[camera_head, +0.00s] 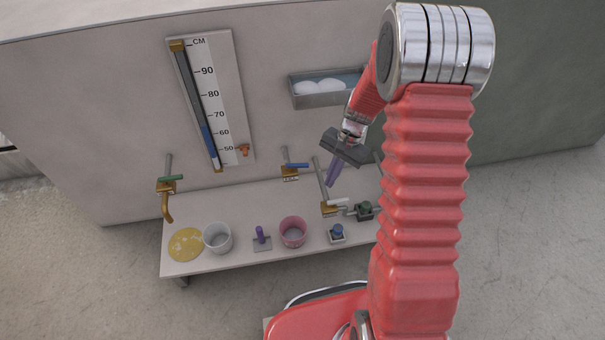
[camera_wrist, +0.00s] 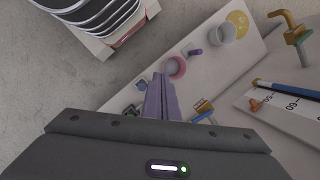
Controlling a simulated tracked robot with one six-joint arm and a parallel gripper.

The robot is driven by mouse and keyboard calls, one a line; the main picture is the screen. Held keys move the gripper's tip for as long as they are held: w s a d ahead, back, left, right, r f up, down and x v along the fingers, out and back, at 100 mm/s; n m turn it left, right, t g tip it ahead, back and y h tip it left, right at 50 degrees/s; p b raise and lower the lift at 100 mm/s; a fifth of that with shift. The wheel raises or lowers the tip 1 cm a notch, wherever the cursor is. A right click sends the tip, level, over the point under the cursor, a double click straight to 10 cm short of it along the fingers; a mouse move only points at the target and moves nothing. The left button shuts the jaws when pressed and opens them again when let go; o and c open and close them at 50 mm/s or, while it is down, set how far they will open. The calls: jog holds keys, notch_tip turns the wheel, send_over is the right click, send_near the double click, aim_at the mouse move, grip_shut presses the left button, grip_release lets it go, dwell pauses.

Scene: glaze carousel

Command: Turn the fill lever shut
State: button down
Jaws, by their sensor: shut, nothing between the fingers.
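Three valves with small coloured levers sit on pipes along the wall; no label shows which is the fill lever. One has a blue lever (camera_head: 298,166) over a brass body, also in the wrist view (camera_wrist: 204,117). One at left has a green lever (camera_head: 171,178) above a brass spout. One at right has a white lever (camera_head: 338,202). My gripper (camera_head: 331,184) is in the air in front of the wall, right of the blue lever and above the white one, apart from both. Its purple fingers (camera_wrist: 160,78) are together and empty.
A gauge (camera_head: 205,100) with a blue column hangs on the wall, with a small orange tap (camera_head: 244,150) beside it. The bench holds a white cup (camera_head: 217,239), a pink cup (camera_head: 293,232), a purple peg (camera_head: 261,235), a yellow puddle (camera_head: 184,244) and knobs. A tray (camera_head: 323,101) is mounted above.

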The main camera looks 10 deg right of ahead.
jog(key=s+a+r+n+t+h, duration=0.1)
jog(key=s+a+r+n+t, duration=0.1)
jog(key=s+r, duration=0.5)
jog(key=s+a+r+n+t+h, duration=0.1)
jog(key=s+r+n, duration=0.3)
jog(key=r, duration=0.9)
jog(key=s+a+r+n+t+h, duration=0.1)
jog(key=s+a+r+n+t, duration=0.2)
jog(key=s+r, duration=0.7)
jog(key=shift+a+n+t, duration=0.25)
jog(key=shift+n+t, duration=0.05)
